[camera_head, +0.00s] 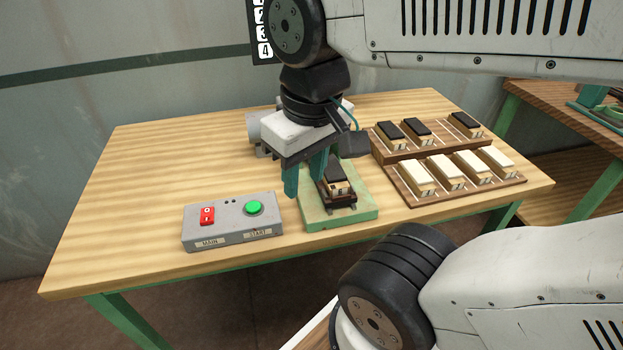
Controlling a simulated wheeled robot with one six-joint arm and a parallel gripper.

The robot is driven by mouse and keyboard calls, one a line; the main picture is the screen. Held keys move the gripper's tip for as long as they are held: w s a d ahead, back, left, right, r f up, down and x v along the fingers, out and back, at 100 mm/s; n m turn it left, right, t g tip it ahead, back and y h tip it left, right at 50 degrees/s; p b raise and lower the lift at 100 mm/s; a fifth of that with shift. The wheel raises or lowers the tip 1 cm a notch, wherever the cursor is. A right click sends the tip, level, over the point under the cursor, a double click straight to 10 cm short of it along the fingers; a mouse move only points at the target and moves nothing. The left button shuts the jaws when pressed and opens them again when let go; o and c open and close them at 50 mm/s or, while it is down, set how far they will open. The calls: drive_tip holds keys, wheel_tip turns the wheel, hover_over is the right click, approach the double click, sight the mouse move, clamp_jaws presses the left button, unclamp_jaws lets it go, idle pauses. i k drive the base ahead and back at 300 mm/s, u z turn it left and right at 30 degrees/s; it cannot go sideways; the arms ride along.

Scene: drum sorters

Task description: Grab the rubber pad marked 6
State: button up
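Small blocks with black or white tops stand on a two-step wooden rack (455,196) at the right of the table. Three black-topped blocks (418,130) are on the back step and several white-topped blocks (441,170) on the front step. Another black-topped block (337,180) sits in a dark holder on a green base plate (365,205). No number is legible on any of them, so I cannot tell which is marked 6. My gripper (305,184) points down just left of the block in the holder. Its teal fingers are apart, with nothing visible between them.
A grey control box (232,221) with a red switch and a green button stands front left on the wooden table (150,185). A grey cylindrical part (268,128) is behind my gripper. The table's left side is clear. Another table stands at the far right.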

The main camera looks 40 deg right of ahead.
sight(335, 179)
drive_tip(key=u, duration=2.15)
drive_tip(key=i, duration=1.65)
drive_tip(key=z, duration=3.3)
